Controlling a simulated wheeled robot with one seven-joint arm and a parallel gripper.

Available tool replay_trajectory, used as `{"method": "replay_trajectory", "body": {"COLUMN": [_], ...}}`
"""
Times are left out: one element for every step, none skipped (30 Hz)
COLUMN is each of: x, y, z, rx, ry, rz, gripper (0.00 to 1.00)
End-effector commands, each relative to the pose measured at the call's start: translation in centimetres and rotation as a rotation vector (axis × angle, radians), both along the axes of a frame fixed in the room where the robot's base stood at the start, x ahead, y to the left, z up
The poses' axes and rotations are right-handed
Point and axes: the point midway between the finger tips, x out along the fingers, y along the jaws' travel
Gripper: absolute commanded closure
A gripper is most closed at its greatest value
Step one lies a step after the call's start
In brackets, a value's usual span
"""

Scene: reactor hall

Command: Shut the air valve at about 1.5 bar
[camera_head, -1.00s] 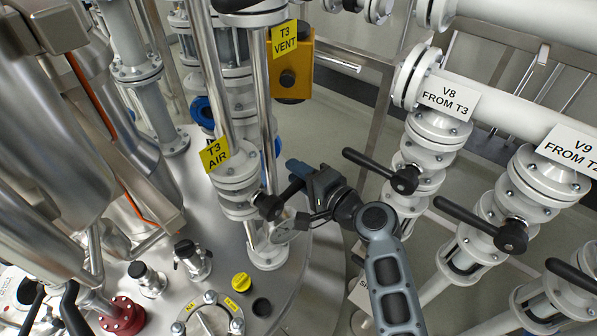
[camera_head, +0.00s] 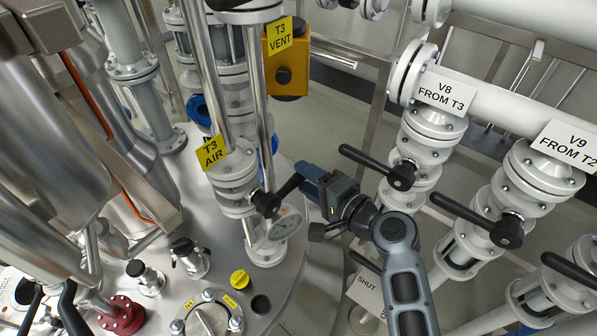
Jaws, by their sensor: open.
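The T3 AIR valve (camera_head: 232,180), a white flanged fitting with a yellow tag (camera_head: 212,152), stands on the tank lid left of centre. Its black lever (camera_head: 285,190) points up and right from a round hub. A small round pressure gauge (camera_head: 287,222) sits just below the lever; its needle and figures are too small to read. My gripper (camera_head: 308,203) is open, to the right of the valve and gauge. One finger is close to the lever's outer end; I cannot tell whether they touch. Nothing shows between the fingers.
The T3 VENT tag (camera_head: 281,36) hangs on a yellow box (camera_head: 287,70) behind. Black levers of V8 (camera_head: 378,167) and V9 (camera_head: 480,222) stand to the right of my gripper. A yellow cap (camera_head: 240,280) and small fittings are on the lid in front. A SHUT label (camera_head: 366,291) is below my arm.

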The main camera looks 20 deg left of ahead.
Motion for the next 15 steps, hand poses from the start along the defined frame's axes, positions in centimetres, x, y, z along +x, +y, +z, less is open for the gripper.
{"method": "replay_trajectory", "body": {"x": [-0.4, -0.7, -0.9, -1.0, -1.2, -1.4, -1.5, -1.6, -1.7, -1.7, -1.8, -1.8, -1.8, -1.8, -1.8], "y": [-0.8, -1.2, -1.7, -2.0, -2.3, -2.6, -2.8, -2.9, -3.1, -3.2, -3.3, -3.3, -3.3, -3.3, -3.3], "z": [0.1, 0.2, 0.3, 0.4, 0.5, 0.5, 0.5, 0.6, 0.7, 0.7, 0.7, 0.7, 0.7, 0.7, 0.7], "rx": [0.0, -0.001, -0.001, 0.0, 0.0, 0.0, 0.0, 0.0, 0.0, 0.0, 0.0, 0.0, 0.0, 0.0, 0.0], "ry": [0.0, 0.0, 0.001, 0.0, 0.0, 0.001, 0.001, 0.001, 0.001, 0.001, 0.001, 0.001, 0.001, 0.001, 0.001], "rz": [-0.002, -0.002, -0.002, -0.002, -0.002, -0.001, -0.001, -0.001, -0.001, -0.001, -0.001, -0.001, -0.001, -0.001, -0.001], "gripper": [0.51, 0.51, 0.51, 0.51, 0.51, 0.51, 0.51, 0.51, 0.51, 0.51, 0.51, 0.51, 0.51, 0.51, 0.51]}}
